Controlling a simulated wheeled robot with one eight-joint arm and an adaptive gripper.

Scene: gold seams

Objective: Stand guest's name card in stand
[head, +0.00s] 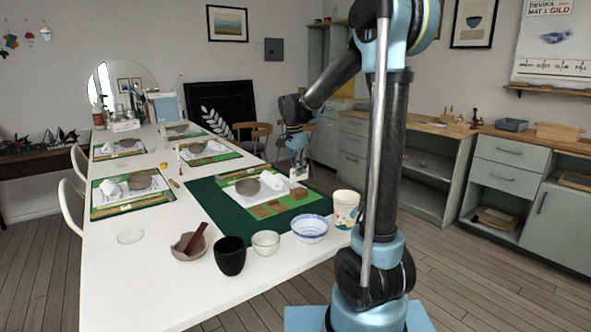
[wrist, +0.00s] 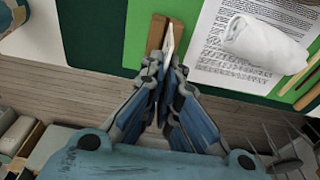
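My gripper (head: 298,168) is over the near right place setting, above its green mat. In the wrist view its fingers (wrist: 163,62) are closed together on a thin white card (wrist: 168,42), seen nearly edge-on. The card also shows as a small pale piece below the fingers in the head view (head: 299,175). A brown wooden piece, which looks like the stand (wrist: 156,36), lies just beside and beyond the card in the wrist view. A small wooden block (head: 299,193) sits on the mat below my gripper in the head view. I cannot tell whether card and wood touch.
A printed sheet and a rolled white cloth (wrist: 264,44) lie beside the card. A dark round dish (head: 247,187) is left of my gripper. A blue-rimmed bowl (head: 310,228), a white tub (head: 346,208) and a black cup (head: 230,255) stand along the near table edge.

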